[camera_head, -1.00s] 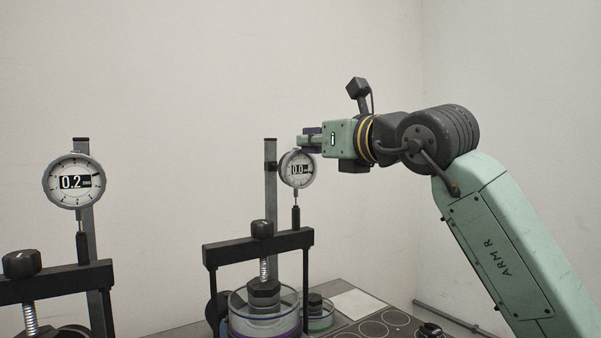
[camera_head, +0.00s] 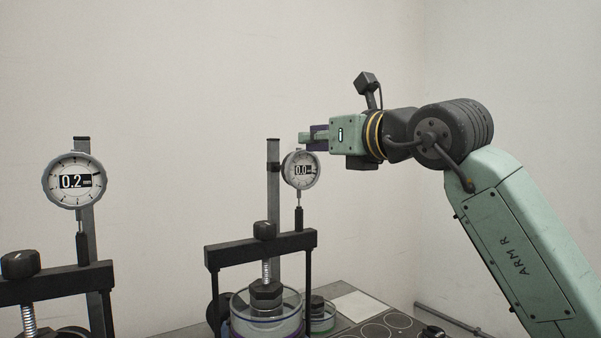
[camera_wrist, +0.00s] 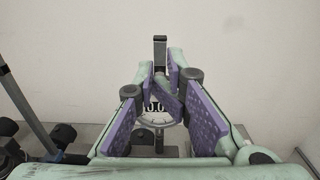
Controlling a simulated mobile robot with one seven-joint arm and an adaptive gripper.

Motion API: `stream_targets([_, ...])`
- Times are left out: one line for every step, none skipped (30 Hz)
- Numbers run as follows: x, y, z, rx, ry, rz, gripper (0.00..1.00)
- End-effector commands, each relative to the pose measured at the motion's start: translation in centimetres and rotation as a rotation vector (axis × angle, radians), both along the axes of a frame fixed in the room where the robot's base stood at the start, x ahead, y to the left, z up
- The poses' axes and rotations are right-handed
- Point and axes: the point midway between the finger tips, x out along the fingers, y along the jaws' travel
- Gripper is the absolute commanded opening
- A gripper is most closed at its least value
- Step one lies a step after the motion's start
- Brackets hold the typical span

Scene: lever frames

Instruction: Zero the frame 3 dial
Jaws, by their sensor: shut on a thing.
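The dial at my gripper (camera_head: 308,138) has a round white face and reads 0.0; this dial (camera_head: 301,171) hangs on an upright post in the head view. I take it as the frame 3 dial, though no frame number is readable. My gripper comes in from the right at the dial's top edge. In the wrist view the purple-padded fingers (camera_wrist: 165,82) are shut on the dial's upper part, and they hide much of the face. The lower part of the dial (camera_wrist: 155,108) shows between the fingers.
Another lever frame stands at the left, with a dial (camera_head: 74,180) reading 0.2. Below the held dial are a black crossbar (camera_head: 245,252) with a knob and a clear round cell (camera_head: 262,318). A bench top with ringed markings lies at the lower right.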

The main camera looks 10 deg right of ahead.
Motion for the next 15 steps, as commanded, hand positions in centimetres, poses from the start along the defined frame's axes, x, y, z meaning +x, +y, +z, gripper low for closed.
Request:
stream_targets([-0.7, -0.4, -0.1, 0.001, -0.002, -0.003, 0.0])
stream_targets([-1.0, -0.6, -0.1, 0.001, -0.002, -0.003, 0.0])
stream_targets([-1.5, -0.8, -0.1, 0.0, -0.001, -0.004, 0.0])
stream_targets([-1.8, -0.9, -0.2, 0.0, 0.0, -0.004, 0.0])
stream_targets([-2.2, -1.1, -0.2, 0.001, 0.0, -0.004, 0.0])
stream_targets([-2.6, -1.3, -0.1, 0.001, 0.0, -0.004, 0.0])
stream_targets([-2.9, -1.4, -0.1, 0.001, -0.001, -0.004, 0.0])
stream_targets([-3.2, -1.5, -0.1, 0.0, -0.001, -0.004, 0.0])
stream_targets([-3.5, -1.6, -0.1, 0.0, -0.001, -0.004, 0.0])
stream_targets([-3.7, -1.7, -0.1, 0.001, 0.0, -0.003, 0.0])
stream_targets([-3.9, -1.7, -0.1, 0.001, 0.0, -0.003, 0.0])
stream_targets([-4.0, -1.8, -0.1, 0.0, 0.001, -0.003, 0.0])
stream_targets([-4.1, -1.8, -0.1, 0.0, 0.001, -0.003, 0.0])
stream_targets([-4.1, -1.8, -0.1, 0.0, 0.001, -0.002, 0.0])
stream_targets([-4.1, -1.8, 0.0, 0.0, 0.001, -0.002, 0.0])
